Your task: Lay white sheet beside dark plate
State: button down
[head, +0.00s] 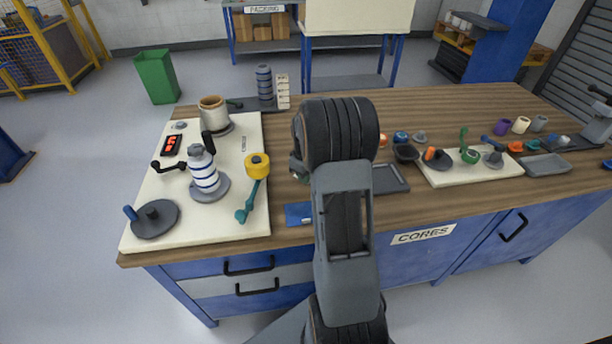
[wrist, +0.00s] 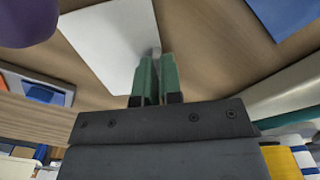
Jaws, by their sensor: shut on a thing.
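In the wrist view the white sheet (wrist: 105,45) shows beyond my gripper (wrist: 155,72). Its green fingers are closed on a thin pale edge that appears to belong to the sheet. Whether the sheet also touches the wooden bench top is unclear. In the head view my arm hides the sheet and most of my gripper; only a bit of green shows left of the arm. A dark flat plate (head: 390,179) lies on the bench just right of my arm and is partly covered by it.
A blue sheet (head: 299,214) lies near the bench's front edge. A second cream board (head: 480,176) on the right holds several small parts.

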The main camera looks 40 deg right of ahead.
jog(key=shift+f, duration=0.2)
jog(key=c, duration=1.3)
grip_release()
jog(key=shift+r, duration=0.1)
notch_tip(320, 180, up, 12)
jog(key=p, duration=0.1)
jog(key=s+a+r+m+t, duration=0.1)
jog(key=s+a+r, duration=0.15)
jog(key=a, duration=0.35)
jog(key=s+a+r+m, duration=0.1)
jog(key=s+a, duration=0.3)
jog(key=a, duration=0.2)
jog(key=s+a+f, duration=0.1)
jog(key=s+a, duration=0.2)
jog(key=s+a+m+t, duration=0.1)
jog(key=s+a, duration=0.1)
jog(key=s, duration=0.1)
jog(key=s+a+f+t, duration=0.1)
jog(key=s+a, duration=0.2)
jog(key=shift+s+a+f+m, duration=0.3)
jog(key=shift+a+m, duration=0.05)
jog(key=shift+m, duration=0.05)
